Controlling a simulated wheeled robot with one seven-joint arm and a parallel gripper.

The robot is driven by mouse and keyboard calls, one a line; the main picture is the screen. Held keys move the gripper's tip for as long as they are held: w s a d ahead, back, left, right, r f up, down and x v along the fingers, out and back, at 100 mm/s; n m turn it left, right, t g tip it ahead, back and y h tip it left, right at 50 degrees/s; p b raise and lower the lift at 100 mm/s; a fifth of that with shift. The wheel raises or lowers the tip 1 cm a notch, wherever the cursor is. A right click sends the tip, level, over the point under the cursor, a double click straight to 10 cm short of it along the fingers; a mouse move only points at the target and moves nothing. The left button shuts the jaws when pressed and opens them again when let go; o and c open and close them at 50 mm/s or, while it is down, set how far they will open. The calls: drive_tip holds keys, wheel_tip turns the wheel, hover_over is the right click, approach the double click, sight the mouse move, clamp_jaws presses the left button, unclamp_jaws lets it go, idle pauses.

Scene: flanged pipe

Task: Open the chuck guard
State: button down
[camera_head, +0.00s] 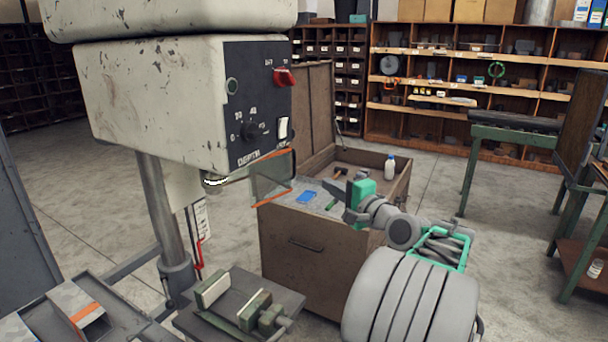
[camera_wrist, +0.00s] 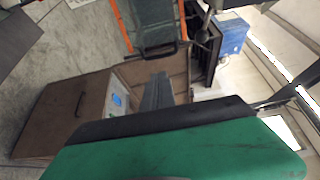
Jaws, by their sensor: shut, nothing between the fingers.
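The chuck guard (camera_head: 272,178) is a clear panel with orange edges, hanging below the drill press head, in front of the chuck area. It also shows at the top of the wrist view (camera_wrist: 150,28), with an orange strip on its left edge and a dark bar along its lower edge. My gripper (camera_head: 328,188) is to the right of the guard in the head view, apart from it, with shut fingers and nothing held. In the wrist view its fingers (camera_wrist: 157,90) point up toward the guard. The chuck (camera_head: 214,181) is partly visible.
The drill press head (camera_head: 160,100) with its control panel stands at the left, above a vise (camera_head: 245,305). A brown cabinet (camera_head: 290,250) with a blue item (camera_head: 306,197) and a white bottle (camera_head: 390,167) is below and behind my arm.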

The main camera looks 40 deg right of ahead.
drive_tip(key=w+d+p, duration=0.1)
drive_tip(key=w+p, duration=0.2)
drive_tip(key=w, duration=1)
drive_tip(key=shift+w+d+p, duration=0.35)
drive_tip(key=shift+w+d, duration=0.05)
drive_tip(key=shift+r, duration=0.1)
drive_tip(key=w+d+p, duration=0.1)
drive_tip(key=w+d, duration=0.2)
drive_tip(key=w, duration=0.2)
drive_tip(key=shift+w+d, duration=0.35)
drive_tip(key=shift+s, duration=0.1)
